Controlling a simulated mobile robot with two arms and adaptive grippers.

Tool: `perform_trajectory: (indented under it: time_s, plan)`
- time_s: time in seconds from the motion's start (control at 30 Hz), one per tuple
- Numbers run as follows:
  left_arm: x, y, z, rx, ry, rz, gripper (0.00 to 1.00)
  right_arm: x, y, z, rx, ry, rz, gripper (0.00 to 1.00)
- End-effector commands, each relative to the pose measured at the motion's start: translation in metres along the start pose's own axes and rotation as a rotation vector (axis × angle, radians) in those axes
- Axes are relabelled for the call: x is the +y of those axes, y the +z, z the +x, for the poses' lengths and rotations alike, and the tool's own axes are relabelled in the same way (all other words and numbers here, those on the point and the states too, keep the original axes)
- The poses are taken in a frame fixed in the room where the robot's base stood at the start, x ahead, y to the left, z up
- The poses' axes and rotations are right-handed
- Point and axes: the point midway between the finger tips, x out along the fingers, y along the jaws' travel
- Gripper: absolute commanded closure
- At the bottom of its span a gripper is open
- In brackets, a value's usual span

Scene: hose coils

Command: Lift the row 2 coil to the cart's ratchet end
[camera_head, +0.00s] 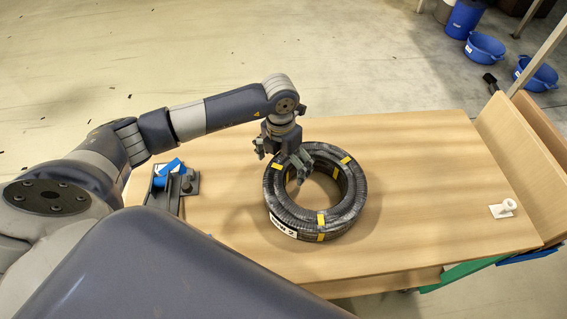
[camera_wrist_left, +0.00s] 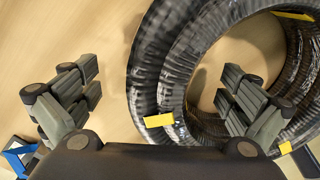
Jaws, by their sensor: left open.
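The black hose coil (camera_head: 335,222) lies flat near the middle of the wooden cart top (camera_head: 430,180). It has yellow bands and a white label on its near left side that seems to read row 2. My left gripper (camera_head: 281,158) is open at the coil's far left side. In the left wrist view, the coil's wall (camera_wrist_left: 155,75) lies between the spread fingers, one pair outside the ring and the other over its hole. I cannot tell whether they touch it. The ratchet (camera_head: 188,182) with blue strap sits at the cart's left end. My right gripper is out of view.
A small white fitting (camera_head: 503,208) lies at the cart's right end, before an upright wooden panel (camera_head: 520,150). Blue tubs (camera_head: 485,47) stand on the floor beyond. The cart top between the ratchet and the coil is clear.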

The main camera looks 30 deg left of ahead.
Motion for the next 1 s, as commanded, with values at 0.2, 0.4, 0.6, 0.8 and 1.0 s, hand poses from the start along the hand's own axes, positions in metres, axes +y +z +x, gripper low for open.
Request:
perform_trajectory:
  time_s: [0.2,0.4,0.6,0.8,1.0]
  plan:
    - [0.0,0.0,0.0,0.0,0.0,0.0,0.0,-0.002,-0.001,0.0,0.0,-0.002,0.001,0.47]
    - [0.0,0.0,-0.006,-0.001,0.0,0.0,0.0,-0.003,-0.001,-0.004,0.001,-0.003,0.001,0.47]
    - [0.0,0.0,-0.014,-0.001,0.0,0.0,0.0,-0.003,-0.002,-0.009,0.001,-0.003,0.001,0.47]
    - [0.0,0.0,-0.022,-0.001,0.0,0.0,0.0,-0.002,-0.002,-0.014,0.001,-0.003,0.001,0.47]
    - [0.0,0.0,-0.03,-0.001,0.0,0.0,0.0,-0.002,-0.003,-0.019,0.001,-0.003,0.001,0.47]
